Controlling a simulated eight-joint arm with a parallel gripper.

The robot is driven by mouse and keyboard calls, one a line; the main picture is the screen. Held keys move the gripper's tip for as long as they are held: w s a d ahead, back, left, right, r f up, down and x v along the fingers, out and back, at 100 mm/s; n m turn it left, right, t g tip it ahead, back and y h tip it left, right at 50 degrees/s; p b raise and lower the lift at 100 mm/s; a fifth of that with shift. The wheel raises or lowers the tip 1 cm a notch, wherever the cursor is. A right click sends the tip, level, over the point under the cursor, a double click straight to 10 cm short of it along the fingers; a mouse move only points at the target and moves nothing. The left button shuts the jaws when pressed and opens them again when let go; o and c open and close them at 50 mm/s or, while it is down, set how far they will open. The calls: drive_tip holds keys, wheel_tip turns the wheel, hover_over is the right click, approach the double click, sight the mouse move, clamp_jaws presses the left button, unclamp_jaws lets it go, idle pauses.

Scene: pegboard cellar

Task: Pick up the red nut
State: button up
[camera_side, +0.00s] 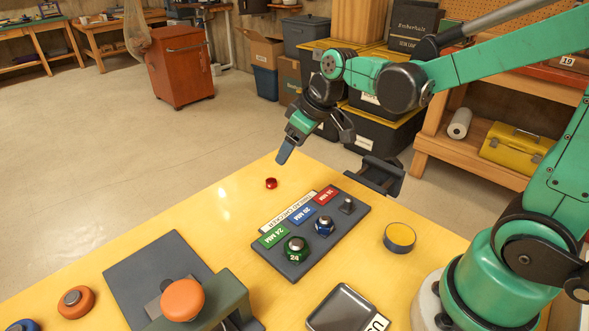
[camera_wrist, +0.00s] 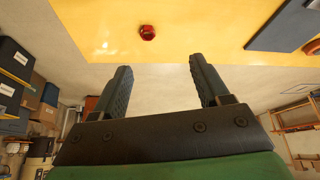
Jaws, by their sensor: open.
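The small red nut (camera_side: 271,183) lies alone on the yellow table top near its far edge in the side view. In the wrist view the red nut (camera_wrist: 147,32) is beyond my fingertips, between their lines and nearer the left finger. My gripper (camera_side: 287,153) is above the table's far edge, up and to the right of the nut in the side view. In the wrist view my gripper (camera_wrist: 160,70) shows two dark fingers apart with nothing between them. The nut is not touched.
A dark board (camera_side: 322,245) with a green nut (camera_side: 296,249), a blue nut (camera_side: 325,226) and a bare post lies right of the nut. Table around the nut is clear.

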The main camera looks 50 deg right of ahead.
drive_tip(key=n+g+y, duration=0.1)
drive_tip(key=n, duration=0.1)
hover_over(275, 187)
drive_tip(key=s+d, duration=0.1)
drive_tip(key=s, duration=0.1)
drive_tip(key=f, duration=0.6)
drive_tip(key=shift+w+d+f, duration=0.1)
drive_tip(key=shift+w+d, duration=0.05)
drive_tip(key=shift+w, duration=0.1)
drive_tip(key=shift+x, duration=2.85)
clamp_jaws()
